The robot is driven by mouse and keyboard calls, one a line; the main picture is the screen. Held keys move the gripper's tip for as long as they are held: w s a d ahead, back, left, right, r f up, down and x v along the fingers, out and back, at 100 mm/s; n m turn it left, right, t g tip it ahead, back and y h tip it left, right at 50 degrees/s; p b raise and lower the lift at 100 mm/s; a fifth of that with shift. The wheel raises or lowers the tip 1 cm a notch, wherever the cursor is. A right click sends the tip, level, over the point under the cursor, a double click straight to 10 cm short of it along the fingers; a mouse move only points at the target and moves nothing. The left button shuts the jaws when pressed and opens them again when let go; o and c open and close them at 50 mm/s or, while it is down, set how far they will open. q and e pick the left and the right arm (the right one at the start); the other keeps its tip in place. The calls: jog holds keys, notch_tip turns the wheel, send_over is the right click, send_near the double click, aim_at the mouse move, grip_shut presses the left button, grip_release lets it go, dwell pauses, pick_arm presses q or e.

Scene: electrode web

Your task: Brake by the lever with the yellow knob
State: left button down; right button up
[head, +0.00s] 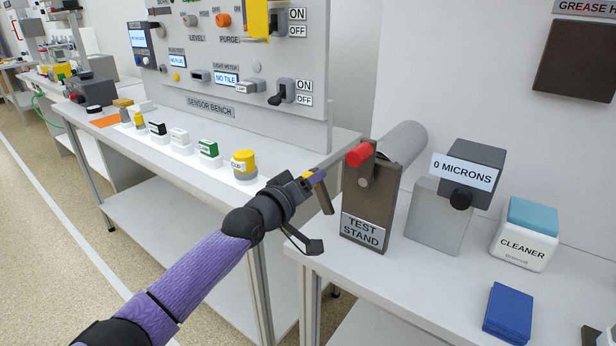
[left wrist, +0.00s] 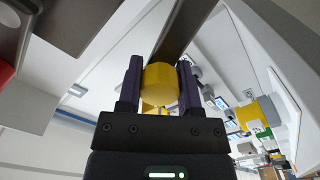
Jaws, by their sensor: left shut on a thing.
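My left gripper (head: 314,178) is beside the left side of the dark test stand (head: 370,205). In the left wrist view its two fingers (left wrist: 160,85) are shut on a yellow knob (left wrist: 158,82), one finger on each side. A dark lever bar (left wrist: 185,32) runs away from the knob toward the top of that view. In the head view the bar (head: 325,198) shows just past the fingers, and the knob is mostly hidden by the gripper. A red knob (head: 359,154) sits at the top of the test stand, apart from my gripper. My right gripper is not in view.
A grey gauge (head: 468,172) reading "0 MICRONS", a cleaner box (head: 525,235) and a blue block (head: 508,312) stand right of the test stand. The sensor bench (head: 225,70) and a row of small containers, including a yellow-topped one (head: 244,165), are on the left table.

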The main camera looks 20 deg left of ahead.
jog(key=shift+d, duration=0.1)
pick_arm(q)
jog(key=shift+c, duration=1.3)
grip_release()
jog(key=shift+a, duration=0.15)
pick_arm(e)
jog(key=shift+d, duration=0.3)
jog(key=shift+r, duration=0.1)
pick_arm(q)
jog(key=shift+s, duration=0.15)
jog(key=p+v, duration=0.5)
jog(key=v, duration=0.4)
jog(key=shift+s, duration=0.25)
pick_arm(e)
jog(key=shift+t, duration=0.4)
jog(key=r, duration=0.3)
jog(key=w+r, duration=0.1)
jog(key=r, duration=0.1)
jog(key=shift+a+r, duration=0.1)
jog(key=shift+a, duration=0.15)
pick_arm(q)
jog(key=shift+a, duration=0.1)
